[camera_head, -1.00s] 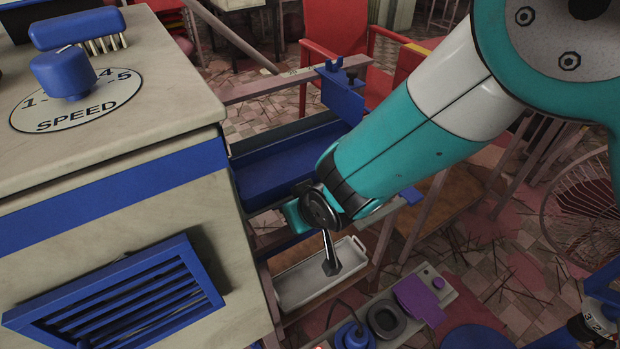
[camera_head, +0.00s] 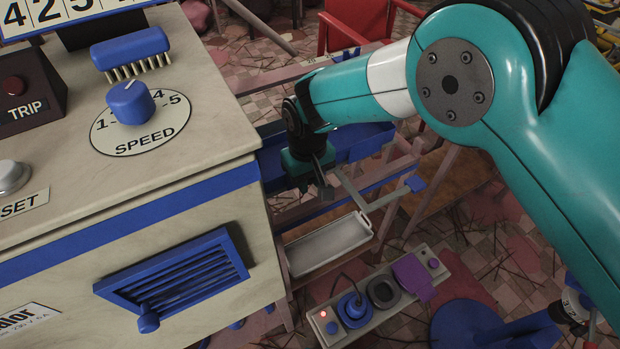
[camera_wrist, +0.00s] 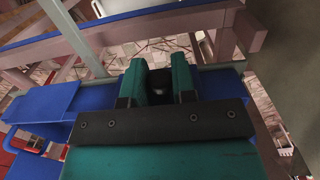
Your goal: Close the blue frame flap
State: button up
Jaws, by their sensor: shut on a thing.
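My gripper (camera_head: 318,178) is low beside the beige machine, over the near edge of a long blue trough (camera_head: 362,142). In the wrist view its two teal fingers (camera_wrist: 158,84) stand a little apart, with a small dark round thing (camera_wrist: 158,88) between them. I cannot tell whether that thing belongs to the flap. A blue panel (camera_wrist: 42,102), perhaps the frame flap, is left of the fingers in the wrist view. My arm hides the part of the frame behind it in the head view.
The beige machine (camera_head: 190,215) with its blue vent (camera_head: 175,280) stands close on the left. A pale tray (camera_head: 328,243) lies below my gripper. A control strip (camera_head: 395,290) sits in front. Wooden frame legs and a red chair (camera_head: 350,25) are behind.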

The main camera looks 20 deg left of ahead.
dwell(0.5)
jog(key=o, duration=0.9)
notch_tip(320, 180, up, 17)
jog(key=shift+w+a+r, duration=0.15)
jog(key=shift+w+a, duration=0.2)
jog(key=shift+a, duration=0.05)
